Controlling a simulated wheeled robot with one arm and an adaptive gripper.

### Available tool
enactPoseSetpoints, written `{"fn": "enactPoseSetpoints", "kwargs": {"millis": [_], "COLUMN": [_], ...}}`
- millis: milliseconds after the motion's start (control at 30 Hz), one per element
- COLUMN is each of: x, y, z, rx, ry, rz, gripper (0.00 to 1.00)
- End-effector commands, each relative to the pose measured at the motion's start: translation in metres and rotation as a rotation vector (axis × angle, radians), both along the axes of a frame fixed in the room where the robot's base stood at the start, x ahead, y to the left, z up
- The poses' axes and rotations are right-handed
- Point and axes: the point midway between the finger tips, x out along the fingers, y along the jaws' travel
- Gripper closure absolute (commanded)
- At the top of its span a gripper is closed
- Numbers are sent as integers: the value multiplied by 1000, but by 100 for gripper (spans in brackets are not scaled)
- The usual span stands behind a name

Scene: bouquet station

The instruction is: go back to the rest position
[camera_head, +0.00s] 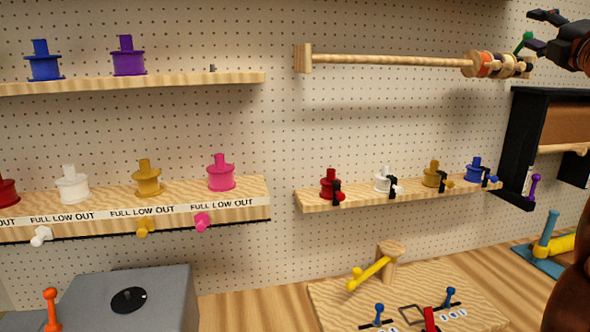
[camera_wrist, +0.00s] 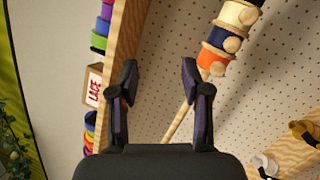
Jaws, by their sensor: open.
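My gripper (camera_head: 533,30) is at the top right of the head view, beside the right end of a wooden rod (camera_head: 390,61) that carries ribbon spools (camera_head: 490,64). In the wrist view my gripper (camera_wrist: 158,80) is open, with two dark fingers apart and nothing between them. Beyond the fingers the wrist view shows the rod (camera_wrist: 176,122) and an orange spool (camera_wrist: 212,62), with a dark blue one and a cream one above it. A small green piece (camera_head: 523,42) shows by the fingertips in the head view; I cannot tell whether they touch it.
A black-framed holder (camera_head: 518,145) is on the pegboard below my gripper. Shelves with colored knobs (camera_head: 400,194) run along the board. A grey box (camera_head: 135,295) and a wooden board with levers (camera_head: 400,300) are on the table. A box labeled LACE (camera_wrist: 93,88) stands left in the wrist view.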

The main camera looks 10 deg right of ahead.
Motion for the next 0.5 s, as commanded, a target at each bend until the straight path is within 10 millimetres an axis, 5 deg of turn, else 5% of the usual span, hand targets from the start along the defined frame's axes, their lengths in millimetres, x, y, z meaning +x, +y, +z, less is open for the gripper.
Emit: {"fn": "enactPoseSetpoints", "kwargs": {"millis": [133,267,500], "x": [5,4,-1], "y": [2,-1,0], "z": [8,-4,-77], "rx": [202,401,795], "ry": [-120,-190,-220], "rz": [-67,-135,-283], "gripper": [52,52,52]}}
